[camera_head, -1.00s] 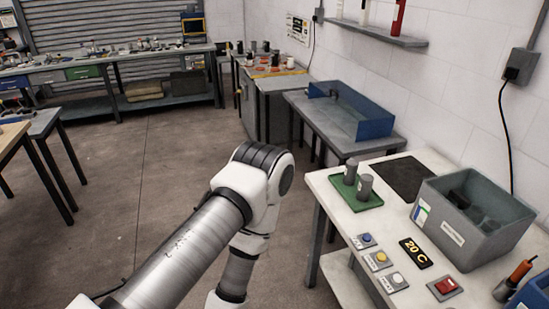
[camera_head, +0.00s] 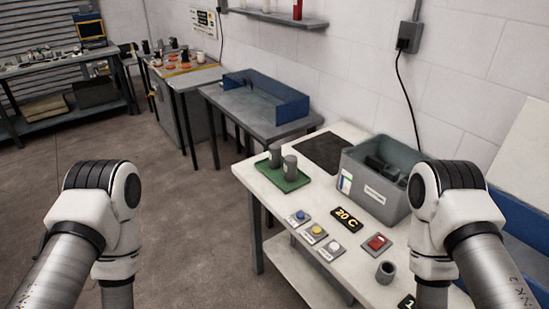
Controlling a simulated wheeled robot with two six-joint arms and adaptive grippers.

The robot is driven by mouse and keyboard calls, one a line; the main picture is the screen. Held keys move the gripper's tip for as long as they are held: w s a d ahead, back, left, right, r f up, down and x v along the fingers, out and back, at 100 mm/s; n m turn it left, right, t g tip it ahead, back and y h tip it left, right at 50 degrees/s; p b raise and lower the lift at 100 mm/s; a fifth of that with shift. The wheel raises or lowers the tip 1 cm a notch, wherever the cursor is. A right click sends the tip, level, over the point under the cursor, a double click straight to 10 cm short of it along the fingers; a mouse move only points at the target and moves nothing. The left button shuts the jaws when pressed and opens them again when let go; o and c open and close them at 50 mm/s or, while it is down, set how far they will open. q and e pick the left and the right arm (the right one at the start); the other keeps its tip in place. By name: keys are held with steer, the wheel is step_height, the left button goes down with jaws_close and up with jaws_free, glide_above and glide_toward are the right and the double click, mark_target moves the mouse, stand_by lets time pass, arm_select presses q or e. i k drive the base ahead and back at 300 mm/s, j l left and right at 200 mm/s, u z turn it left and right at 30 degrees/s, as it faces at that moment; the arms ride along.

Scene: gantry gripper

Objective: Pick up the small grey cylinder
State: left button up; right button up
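Two small grey cylinders stand upright on a green tray (camera_head: 296,184) on the white table: one at the back left (camera_head: 275,157), one at the front right (camera_head: 290,167). They are close together and look alike. A grey cup-like round piece (camera_head: 386,271) with an open top stands near the table's front, beside my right arm. My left arm is at the lower left, off the table, and my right arm is at the lower right, over the table's right part. Both grippers are below the picture edge. Neither arm visibly touches a cylinder.
A grey bin (camera_head: 377,196) with dark items stands right of the tray. A black mat (camera_head: 332,152) lies behind. Blue (camera_head: 298,216), yellow (camera_head: 315,232) and white (camera_head: 331,246) buttons, a "20 C" display (camera_head: 346,218) and a red switch (camera_head: 377,243) lie in front. Floor left is clear.

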mark_target(274, 152)
steer(key=i+j, duration=0.15)
steer(key=j, duration=0.2)
steer(key=i+j, duration=0.2)
steer(key=j, duration=0.15)
steer(key=i+j+z, duration=0.1)
steer(key=j, duration=0.25)
steer(key=i+j, duration=0.2)
steer(key=j, duration=0.15)
